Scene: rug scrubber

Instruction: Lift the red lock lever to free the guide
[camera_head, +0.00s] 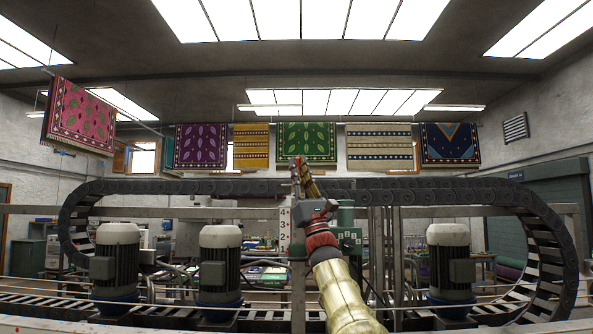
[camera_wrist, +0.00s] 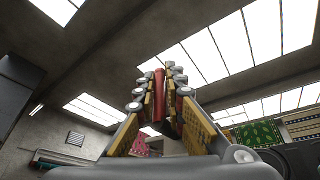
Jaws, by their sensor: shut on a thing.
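My gripper (camera_head: 303,172) points up in front of the post with the number scale in the head view. In the wrist view its yellow-padded fingers (camera_wrist: 172,88) are closed around a red bar, the red lock lever (camera_wrist: 159,92). The lever stands nearly upright in the picture between the fingers, and its lower part is hidden by them. The numbered scale (camera_head: 284,232) is just left of my wrist. I cannot clearly make out the guide.
A black cable chain (camera_head: 160,187) loops across the machine behind my arm. Several grey motors (camera_head: 220,262) stand along the front. A green box (camera_head: 347,238) is right of my wrist. Rugs (camera_head: 306,143) hang at the back. The space above the gripper is open.

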